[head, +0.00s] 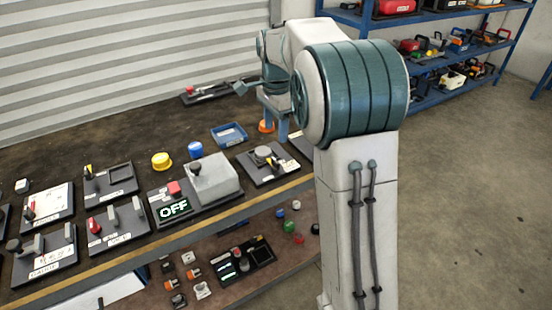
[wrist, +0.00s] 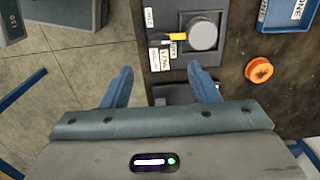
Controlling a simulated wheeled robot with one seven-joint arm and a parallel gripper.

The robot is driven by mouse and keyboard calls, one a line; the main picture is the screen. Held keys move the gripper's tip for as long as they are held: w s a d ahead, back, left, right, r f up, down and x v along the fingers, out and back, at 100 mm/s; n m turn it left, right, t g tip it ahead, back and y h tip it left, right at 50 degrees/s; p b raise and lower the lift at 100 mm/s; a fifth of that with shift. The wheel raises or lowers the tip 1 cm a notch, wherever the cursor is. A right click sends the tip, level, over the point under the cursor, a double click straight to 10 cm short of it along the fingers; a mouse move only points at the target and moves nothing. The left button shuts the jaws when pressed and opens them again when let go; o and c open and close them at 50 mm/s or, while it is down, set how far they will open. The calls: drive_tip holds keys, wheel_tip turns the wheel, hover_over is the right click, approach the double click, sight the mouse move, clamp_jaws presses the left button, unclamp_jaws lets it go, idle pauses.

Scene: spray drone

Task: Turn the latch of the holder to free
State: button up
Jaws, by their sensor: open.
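The holder (wrist: 218,12) is a dark plate with a round grey piece (wrist: 204,36) on it. It also shows in the head view (head: 252,170) on the bench beside my arm. Its latch (wrist: 174,37) is a short lever with a yellow part, reaching left from the round piece. A FREE label (wrist: 150,17) lies up and left of it; a LOCK label (wrist: 173,50) lies just below, closer to the lever. My gripper (wrist: 160,68) is open and empty, its two blue fingers apart, just below the holder in the wrist view and not touching the latch.
An orange knob (wrist: 259,70) and a blue tray (wrist: 290,14) lie right of the holder. In the head view, a control box with an OFF display (head: 215,180) and several switch panels fill the bench to the left. A lower shelf (head: 225,285) holds small parts.

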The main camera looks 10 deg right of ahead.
sight(276, 161)
wheel_tip(276, 161, down, 11)
drive_tip(key=shift+f+b, duration=0.1)
drive_tip(key=shift+b, duration=0.6)
drive_tip(key=c, duration=1)
